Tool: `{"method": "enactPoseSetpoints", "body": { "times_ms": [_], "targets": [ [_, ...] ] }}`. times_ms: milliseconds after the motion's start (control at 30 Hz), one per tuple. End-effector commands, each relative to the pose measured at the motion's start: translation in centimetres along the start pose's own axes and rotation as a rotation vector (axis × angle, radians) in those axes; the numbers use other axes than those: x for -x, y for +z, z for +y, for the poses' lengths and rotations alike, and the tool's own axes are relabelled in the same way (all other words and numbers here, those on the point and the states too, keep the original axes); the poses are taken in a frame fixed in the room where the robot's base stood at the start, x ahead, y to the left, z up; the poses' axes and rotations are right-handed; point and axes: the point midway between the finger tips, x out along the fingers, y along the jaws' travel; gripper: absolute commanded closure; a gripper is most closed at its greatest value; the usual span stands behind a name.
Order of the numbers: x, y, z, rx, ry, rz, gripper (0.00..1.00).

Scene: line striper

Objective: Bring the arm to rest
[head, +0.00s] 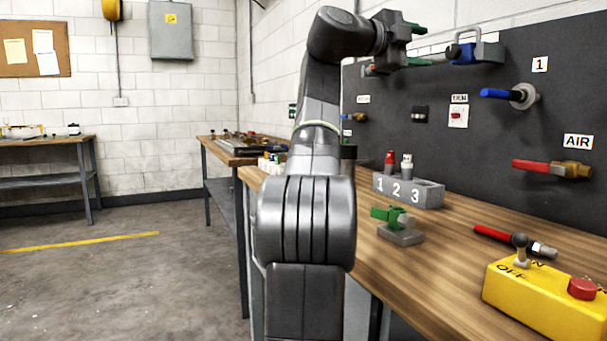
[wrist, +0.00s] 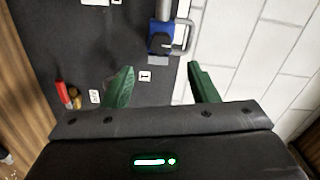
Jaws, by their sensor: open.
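My arm (head: 318,115) is raised, with its upper part bent over toward the right, in front of the dark panel. My gripper (head: 418,46) is at the panel's upper edge, left of a blue and grey padlock-like fitting (head: 468,53). In the wrist view my gripper (wrist: 162,82) shows two green fingers spread wide apart with nothing between them. The blue fitting (wrist: 160,40) with its grey loop lies beyond the fingertips, apart from them. The jaws are open and empty.
The dark panel (head: 430,150) carries a blue-handled valve (head: 510,95) and a red-handled AIR valve (head: 550,168). On the wooden bench (head: 450,270) are a numbered grey block (head: 408,190), a green-handled valve (head: 395,217), a red-handled tool (head: 512,240) and a yellow switch box (head: 545,300). Open floor lies left.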

Motion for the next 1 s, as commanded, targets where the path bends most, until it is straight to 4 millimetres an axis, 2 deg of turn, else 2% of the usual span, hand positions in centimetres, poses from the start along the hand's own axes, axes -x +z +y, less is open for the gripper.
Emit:
{"method": "enactPoseSetpoints", "body": {
  "times_ms": [33, 200, 433, 667, 1000],
  "targets": [
    [-1.2, -0.1, -0.2, 0.001, 0.000, 0.004, 0.46],
    [-4.5, -0.1, -0.2, 0.001, 0.000, 0.003, 0.46],
    [-7.7, -0.1, -0.2, 0.000, -0.001, 0.001, 0.46],
    [-8.8, -0.1, -0.1, -0.001, -0.002, 0.000, 0.46],
    [-8.6, 0.0, -0.1, 0.002, -0.002, 0.000, 0.46]
  ]
}}
